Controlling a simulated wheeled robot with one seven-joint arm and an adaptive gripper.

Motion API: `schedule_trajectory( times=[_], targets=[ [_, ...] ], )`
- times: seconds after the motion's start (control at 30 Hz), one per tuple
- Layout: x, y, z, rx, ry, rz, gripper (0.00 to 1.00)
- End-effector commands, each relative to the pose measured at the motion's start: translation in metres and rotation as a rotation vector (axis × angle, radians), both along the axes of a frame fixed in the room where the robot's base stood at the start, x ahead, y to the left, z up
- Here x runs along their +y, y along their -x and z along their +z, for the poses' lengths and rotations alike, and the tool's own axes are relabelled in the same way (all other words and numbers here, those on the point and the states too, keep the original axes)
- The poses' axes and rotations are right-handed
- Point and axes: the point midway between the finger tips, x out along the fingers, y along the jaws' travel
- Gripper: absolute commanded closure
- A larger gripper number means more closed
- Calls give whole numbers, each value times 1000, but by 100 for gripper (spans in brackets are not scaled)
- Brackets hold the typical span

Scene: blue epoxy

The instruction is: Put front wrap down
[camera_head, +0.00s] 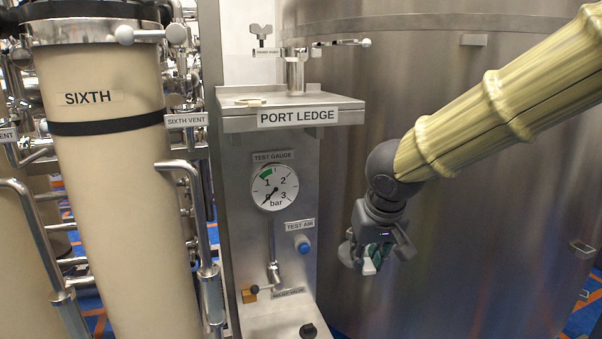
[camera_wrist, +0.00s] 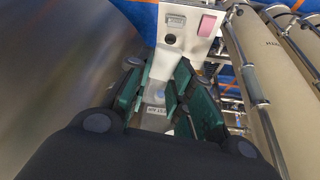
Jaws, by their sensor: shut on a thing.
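My gripper (camera_head: 371,257) hangs at the right of the gauge panel, below the level of the port ledge, in front of the large steel tank. It is shut on a small pale piece (camera_head: 369,266), of which only a bit shows at the fingertips. I cannot tell from its shape whether this is the front wrap.
The port ledge (camera_head: 345,104) carries a flat ring (camera_head: 250,101) and a steel port (camera_head: 295,75) with a clamp on top. Below are the test gauge (camera_head: 275,188) and a blue test air fitting (camera_head: 303,244). The column marked SIXTH (camera_head: 110,190) stands left; the tank (camera_head: 480,220) stands behind my arm.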

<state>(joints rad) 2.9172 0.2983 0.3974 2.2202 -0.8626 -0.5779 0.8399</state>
Motion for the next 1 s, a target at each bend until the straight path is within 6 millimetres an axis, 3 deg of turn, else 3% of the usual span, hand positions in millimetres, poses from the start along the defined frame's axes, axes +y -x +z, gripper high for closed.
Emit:
schedule_trajectory(
  times=[0.1, 1.0],
  targets=[
    [-6, -4, -31, 4, 6, -13, 85],
    [-38, -34, -233, 5, 4, -89, 85]
  ],
)
